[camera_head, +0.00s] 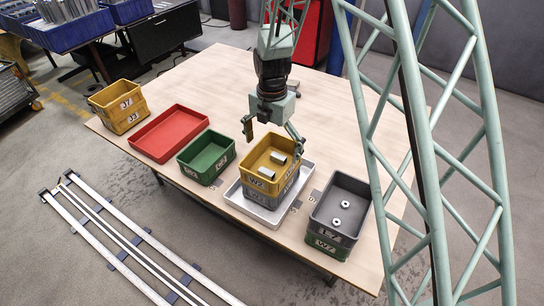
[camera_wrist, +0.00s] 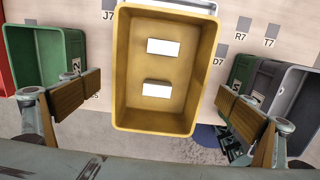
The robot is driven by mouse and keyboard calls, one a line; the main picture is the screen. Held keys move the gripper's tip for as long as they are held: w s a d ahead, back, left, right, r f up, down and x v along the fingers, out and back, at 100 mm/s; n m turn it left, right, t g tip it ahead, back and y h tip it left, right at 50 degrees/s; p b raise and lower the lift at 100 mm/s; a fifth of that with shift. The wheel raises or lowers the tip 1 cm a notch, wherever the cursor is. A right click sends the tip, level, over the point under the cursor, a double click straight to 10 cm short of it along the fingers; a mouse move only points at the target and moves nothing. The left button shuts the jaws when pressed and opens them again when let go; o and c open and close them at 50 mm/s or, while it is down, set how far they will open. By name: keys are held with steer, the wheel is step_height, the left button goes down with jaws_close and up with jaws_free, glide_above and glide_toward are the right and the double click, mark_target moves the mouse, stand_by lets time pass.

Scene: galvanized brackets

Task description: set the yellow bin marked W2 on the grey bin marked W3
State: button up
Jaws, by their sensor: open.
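The yellow bin (camera_head: 252,166), its front label reading like W2, holds two pale metal pieces. It sits upright and squarely on a grey bin (camera_head: 262,196), whose label I cannot read. Both stand on a white tray (camera_head: 240,206). My gripper (camera_head: 272,130) is above the yellow bin, fingers wide apart and empty. In the wrist view the yellow bin (camera_wrist: 157,106) lies between the spread fingers (camera_wrist: 158,100), with gaps on both sides. I cannot tell how far above its rim the fingertips are.
A dark grey bin (camera_head: 325,215) with two ring-shaped parts stands on a green bin (camera_head: 318,243) at right. The table (camera_head: 200,85) behind is clear.

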step_height(320, 180, up, 5)
steer(key=shift+r, duration=0.1)
stand_by(0.3)
stand_by(0.8)
steer(key=s+d+r+m+t, duration=0.1)
steer(key=s+d+r+m, duration=0.4)
steer(key=r, duration=0.4)
steer(key=s+d+r+m, duration=0.45)
steer(key=s+r, duration=0.25)
steer(key=r, duration=0.3)
steer(key=s+d+r+m+t, duration=0.1)
steer(key=s+d+r+m, duration=0.4)
steer(key=r, duration=0.4)
steer(key=s+d+r+m, duration=0.1)
steer(key=s+r+m, duration=0.1)
steer(key=s+m, duration=0.3)
steer(key=s+d+r+m+t, duration=0.1)
steer(key=s+m, duration=0.4)
steer(key=s, duration=0.7)
steer(key=s+d+r+m, duration=0.3)
steer(key=s+m, duration=0.2)
steer(key=s, duration=0.3)
steer(key=shift+s+d+r+t, duration=0.2)
steer(key=shift+r+t, duration=0.1)
steer(key=shift+t, duration=0.1)
